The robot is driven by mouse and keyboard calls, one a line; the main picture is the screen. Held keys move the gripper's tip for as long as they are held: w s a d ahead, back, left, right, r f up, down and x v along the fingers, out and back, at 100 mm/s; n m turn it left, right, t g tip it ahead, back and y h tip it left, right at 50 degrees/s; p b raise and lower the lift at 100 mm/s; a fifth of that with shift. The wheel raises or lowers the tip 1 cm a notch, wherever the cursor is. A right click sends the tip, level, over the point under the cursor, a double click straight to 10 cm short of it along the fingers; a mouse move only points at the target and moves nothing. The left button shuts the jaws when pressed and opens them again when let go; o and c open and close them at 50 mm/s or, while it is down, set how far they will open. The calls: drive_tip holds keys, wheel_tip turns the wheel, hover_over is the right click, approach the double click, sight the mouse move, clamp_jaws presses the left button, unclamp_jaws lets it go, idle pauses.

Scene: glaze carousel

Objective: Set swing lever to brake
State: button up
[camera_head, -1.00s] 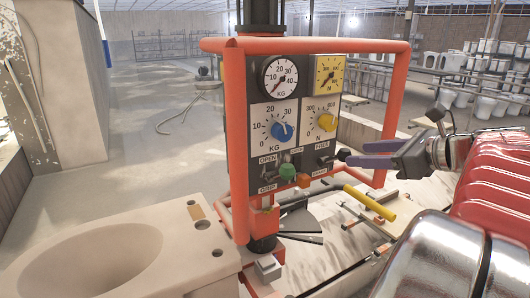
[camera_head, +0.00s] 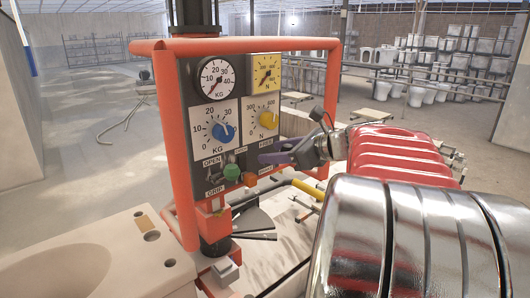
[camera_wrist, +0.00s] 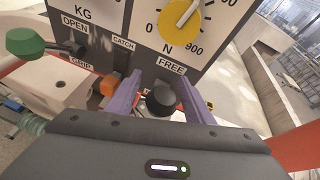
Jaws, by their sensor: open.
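The swing lever shows as a black knob (camera_wrist: 161,101) in the wrist view, in front of the panel just below the FREE label (camera_wrist: 171,67). My gripper (camera_wrist: 158,78) is open, with one purple finger on each side of the knob. I cannot tell whether either finger touches it. In the head view my gripper (camera_head: 262,152) is at the lower right of the control panel (camera_head: 240,98), and it covers most of the lever. The BRAKE label (camera_head: 266,170) is below the FREE label there. The lever appears on the FREE side.
A green knob (camera_head: 231,171) by OPEN and GRIP and an orange knob (camera_head: 250,179) by CATCH sit left of my gripper. An orange tube frame (camera_head: 329,90) surrounds the panel. A yellow bar (camera_head: 308,190) lies below my gripper. A pale basin (camera_head: 95,255) is at lower left.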

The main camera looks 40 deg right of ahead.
drive_tip(key=c, duration=1.2)
drive_tip(key=shift+a, duration=0.15)
